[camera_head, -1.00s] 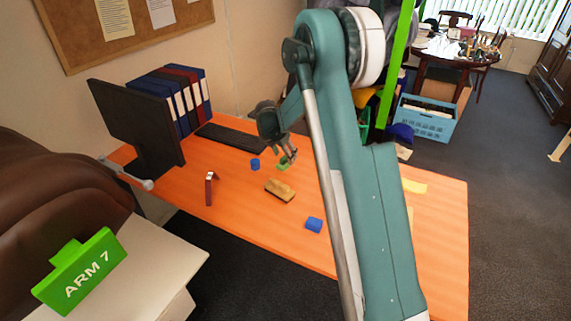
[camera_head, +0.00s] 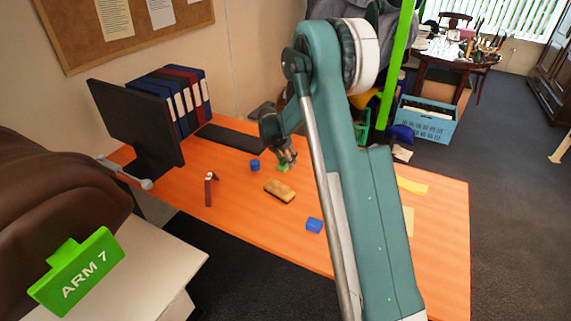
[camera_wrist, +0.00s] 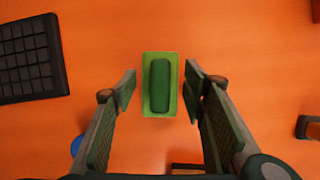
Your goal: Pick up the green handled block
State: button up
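The green handled block (camera_head: 283,168) lies on the orange desk, near its back edge in the head view. In the wrist view the block (camera_wrist: 160,85) is seen from above, with a light green base and a darker raised handle running lengthwise. My gripper (camera_head: 289,159) is over the block in the head view. In the wrist view my gripper (camera_wrist: 160,82) is open, one finger on each side of the block with orange gaps showing between. Nothing is held. The height above the block is hard to tell.
A keyboard (camera_head: 231,139) lies behind left of the block. A blue cylinder (camera_head: 255,165), a tan brown block (camera_head: 279,191), a blue cube (camera_head: 314,225) and a red and white object (camera_head: 209,189) stand around. A monitor (camera_head: 137,125) is at left. Desk beside the block is bare.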

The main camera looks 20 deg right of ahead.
jog(key=c, duration=0.6)
jog(key=shift+r, duration=0.1)
jog(key=shift+r+p, duration=1.05)
jog(key=shift+r, duration=3.9)
